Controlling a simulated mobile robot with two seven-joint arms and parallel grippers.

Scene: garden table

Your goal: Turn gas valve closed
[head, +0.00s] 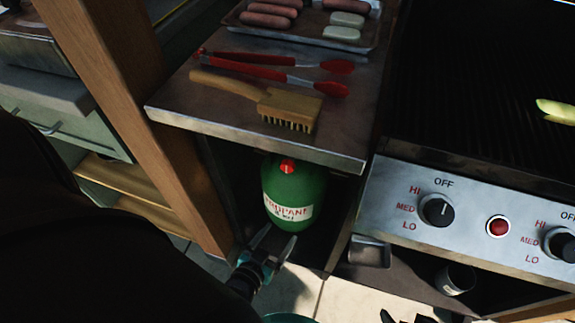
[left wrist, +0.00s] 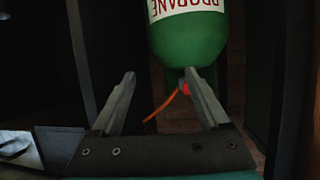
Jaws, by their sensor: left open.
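A green propane tank (head: 294,187) stands in the open compartment under the side shelf in the head view. Its red valve knob (head: 288,166) is on top, just below the shelf edge. In the left wrist view the tank (left wrist: 187,42) appears upside down, with the red knob (left wrist: 186,88) by the right fingertip and a thin orange hose (left wrist: 160,107) beside it. My left gripper (head: 273,237) is open and empty, its fingers pointing up at the tank's lower front. Between the fingertips in the left wrist view (left wrist: 160,73) there is only dark space.
The shelf (head: 200,103) above holds red tongs (head: 270,72), a brush (head: 262,99) and a tray of sausages (head: 300,38). A wooden post (head: 135,110) bounds the left. The grill's knob panel (head: 465,215) is right; a metal cup (head: 370,252) sits below it.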

